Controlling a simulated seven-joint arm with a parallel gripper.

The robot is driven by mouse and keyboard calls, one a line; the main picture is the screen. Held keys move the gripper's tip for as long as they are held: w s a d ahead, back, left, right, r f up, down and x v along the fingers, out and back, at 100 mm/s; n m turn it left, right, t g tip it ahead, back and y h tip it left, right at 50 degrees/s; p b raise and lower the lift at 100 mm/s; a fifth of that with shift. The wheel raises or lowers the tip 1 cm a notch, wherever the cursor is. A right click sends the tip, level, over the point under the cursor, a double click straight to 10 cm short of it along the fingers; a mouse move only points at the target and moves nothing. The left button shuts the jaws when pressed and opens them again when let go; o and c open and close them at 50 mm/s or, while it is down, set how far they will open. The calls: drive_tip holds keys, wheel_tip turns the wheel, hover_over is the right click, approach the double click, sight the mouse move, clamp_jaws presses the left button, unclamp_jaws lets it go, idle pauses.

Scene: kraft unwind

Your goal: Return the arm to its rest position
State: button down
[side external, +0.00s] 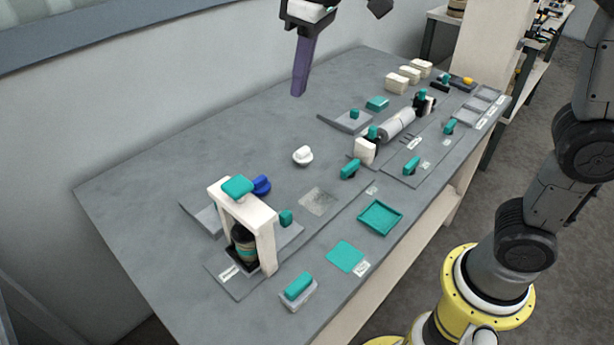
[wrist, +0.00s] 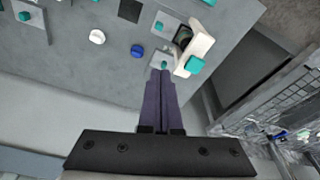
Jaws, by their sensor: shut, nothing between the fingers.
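My gripper (side external: 300,92) is shut and empty, with its purple fingers together. In the side external view it hangs above the far part of the grey table (side external: 200,150), apart from everything on it. In the wrist view the closed fingers (wrist: 161,75) point toward the table, and their tips overlap the area by a teal knob in the picture. My arm comes in from the upper right in the side external view, and part of it is out of frame.
A white arch (side external: 262,222) with a teal top stands over a dark bottle (side external: 243,245) at the front left. A blue knob (side external: 261,184), a white knob (side external: 302,155), a grey roller (side external: 397,124) and a teal tray (side external: 380,217) are also on the table. The far left tabletop is clear.

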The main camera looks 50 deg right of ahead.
drive_tip(key=s+d+m+t, duration=0.2)
drive_tip(key=s+d, duration=0.7)
drive_tip(key=s, duration=0.3)
drive_tip(key=s+d+f+m+t, duration=0.1)
drive_tip(key=s+d+f, duration=0.1)
drive_tip(key=s+f, duration=0.6)
wheel_tip(320, 180, down, 2)
drive_tip(key=shift+d+f+m+t+h, duration=0.15)
drive_tip(key=shift+d+m+t+h, duration=0.15)
drive_tip(key=shift+d, duration=0.05)
